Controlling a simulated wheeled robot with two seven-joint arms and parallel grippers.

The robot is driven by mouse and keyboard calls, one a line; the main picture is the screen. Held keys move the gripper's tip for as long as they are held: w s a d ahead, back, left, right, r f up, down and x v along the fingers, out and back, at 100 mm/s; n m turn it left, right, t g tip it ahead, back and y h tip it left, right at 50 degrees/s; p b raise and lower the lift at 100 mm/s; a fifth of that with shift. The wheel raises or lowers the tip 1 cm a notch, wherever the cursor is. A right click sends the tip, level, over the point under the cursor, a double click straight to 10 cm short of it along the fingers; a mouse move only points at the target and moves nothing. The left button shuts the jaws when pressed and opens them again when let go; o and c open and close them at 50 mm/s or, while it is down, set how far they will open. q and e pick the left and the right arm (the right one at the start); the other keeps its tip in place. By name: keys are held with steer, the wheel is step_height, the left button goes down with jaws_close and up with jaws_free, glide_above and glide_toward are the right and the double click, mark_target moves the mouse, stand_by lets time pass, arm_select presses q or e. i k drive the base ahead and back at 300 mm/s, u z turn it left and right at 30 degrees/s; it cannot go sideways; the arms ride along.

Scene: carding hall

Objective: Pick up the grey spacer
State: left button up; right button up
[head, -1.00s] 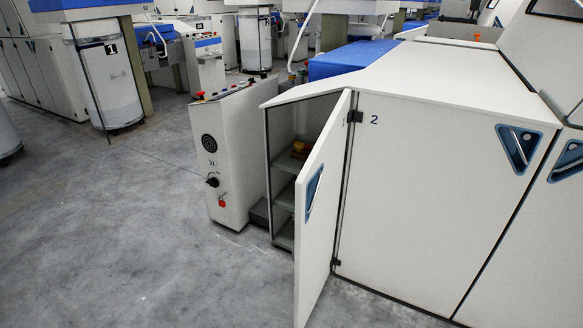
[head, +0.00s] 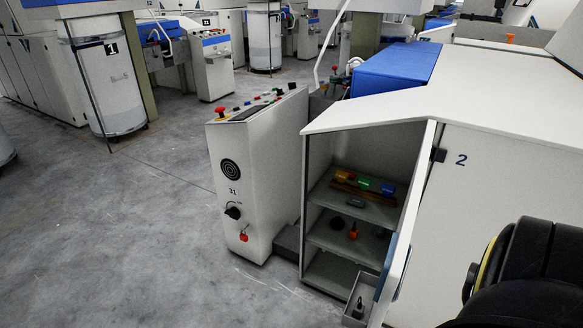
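A small grey block (head: 355,202) lies near the front of the upper visible shelf (head: 325,193) in the open cabinet (head: 304,190). It may be the grey spacer, but it is too small to tell for sure. Behind it, yellow, green and blue pieces (head: 364,183) sit on a brown strip (head: 384,196). Part of my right arm shows as a black shape at the lower right. Neither gripper shows in the head view.
The cabinet door (head: 402,240) stands open, jutting forward, with a grey bin (head: 352,318) beside its lower part. The lower shelf (head: 365,250) holds a dark knob (head: 337,223) and an orange-and-black piece (head: 353,231). A control box (head: 255,180) stands left; floor further left is clear.

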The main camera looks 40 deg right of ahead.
mark_target(352, 202)
steer(key=z, duration=0.3)
steer(key=i, duration=1.25)
steer(key=z, duration=0.85)
